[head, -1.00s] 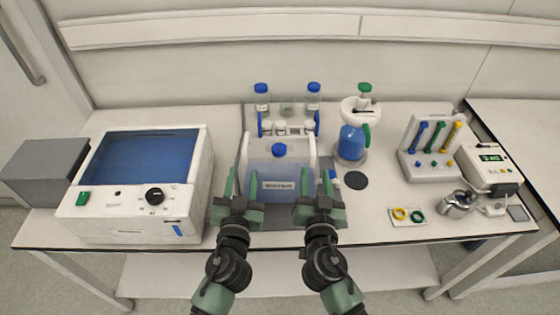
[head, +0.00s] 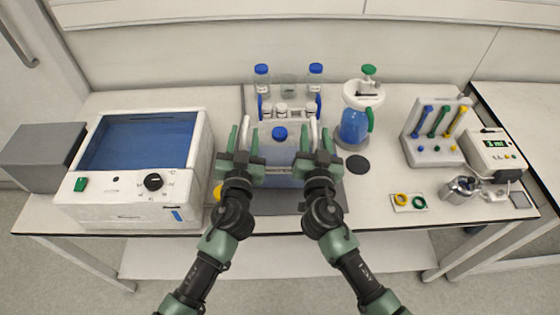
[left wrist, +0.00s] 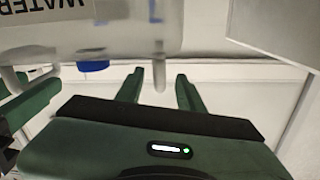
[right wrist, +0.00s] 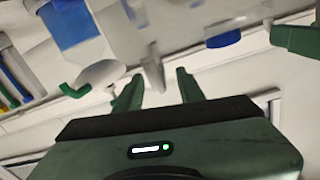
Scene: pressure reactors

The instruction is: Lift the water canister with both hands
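The water canister (head: 279,154) is a pale translucent box with a blue cap (head: 279,133) and an upright handle on each side. It stands on a dark mat on the bench; its WATER label (left wrist: 45,8) is partly in the left wrist view. My left gripper (head: 243,140) is open, its fingers on either side of the canister's left handle (left wrist: 160,74). My right gripper (head: 315,140) is open, its fingers on either side of the right handle (right wrist: 152,74). Gaps show between the fingers and handles. My grippers hide part of the canister's front.
Behind the canister is a rack with blue-capped bottles (head: 315,78). Yellow and green rings (head: 409,202) lie front right.

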